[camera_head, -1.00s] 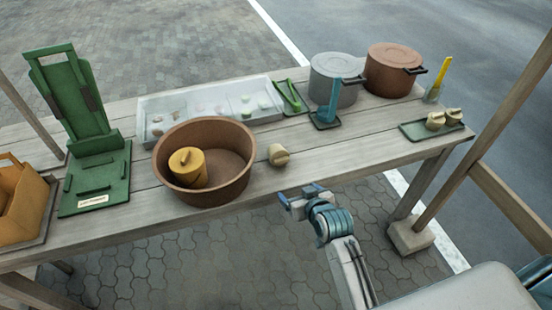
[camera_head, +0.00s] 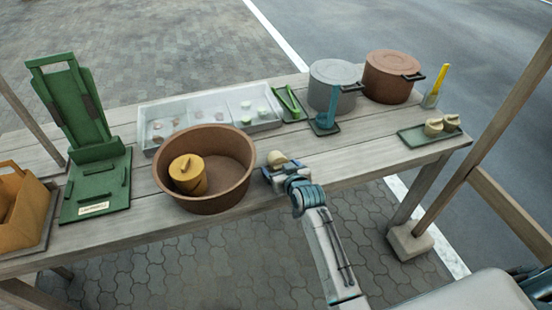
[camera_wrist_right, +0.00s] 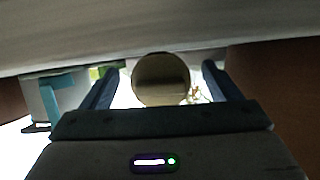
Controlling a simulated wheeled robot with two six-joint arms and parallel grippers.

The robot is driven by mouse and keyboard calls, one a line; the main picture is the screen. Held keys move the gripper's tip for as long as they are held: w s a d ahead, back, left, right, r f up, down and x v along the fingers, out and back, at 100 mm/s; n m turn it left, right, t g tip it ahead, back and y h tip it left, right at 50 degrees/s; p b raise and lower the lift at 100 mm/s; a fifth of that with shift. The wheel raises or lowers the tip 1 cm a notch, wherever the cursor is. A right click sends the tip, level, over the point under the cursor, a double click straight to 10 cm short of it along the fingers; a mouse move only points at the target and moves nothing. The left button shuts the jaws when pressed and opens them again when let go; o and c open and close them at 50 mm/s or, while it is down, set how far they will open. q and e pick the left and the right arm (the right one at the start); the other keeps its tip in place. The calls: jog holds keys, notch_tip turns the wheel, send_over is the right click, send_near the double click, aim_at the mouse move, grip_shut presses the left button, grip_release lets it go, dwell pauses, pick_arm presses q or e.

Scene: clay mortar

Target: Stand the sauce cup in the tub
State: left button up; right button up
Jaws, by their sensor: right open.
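The sauce cup (camera_head: 277,157), small and beige, is on the table just right of the brown round tub (camera_head: 240,190). In the right wrist view, a round end of the cup (camera_wrist_right: 160,80) faces me between the two fingers; it appears to lie on its side. My right gripper (camera_head: 282,168) is open at the near side of the cup and hides part of it. I cannot tell whether the fingers touch it. A yellow lidded container (camera_head: 188,174) stands inside the tub, at its left. My left gripper is not in view.
Behind stand a clear divided tray (camera_head: 150,112), green tongs (camera_head: 290,100), a blue ladle (camera_head: 328,110), a grey pot (camera_head: 337,85) and a brown pot (camera_head: 392,78). A green stand (camera_head: 85,115) is left. Two small cups (camera_head: 441,125) sit on a right-hand tray. The table's front right is clear.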

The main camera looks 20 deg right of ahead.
jog(key=shift+w+f, duration=0.15)
jog(key=shift+w, duration=0.1)
jog(key=c, duration=1.1)
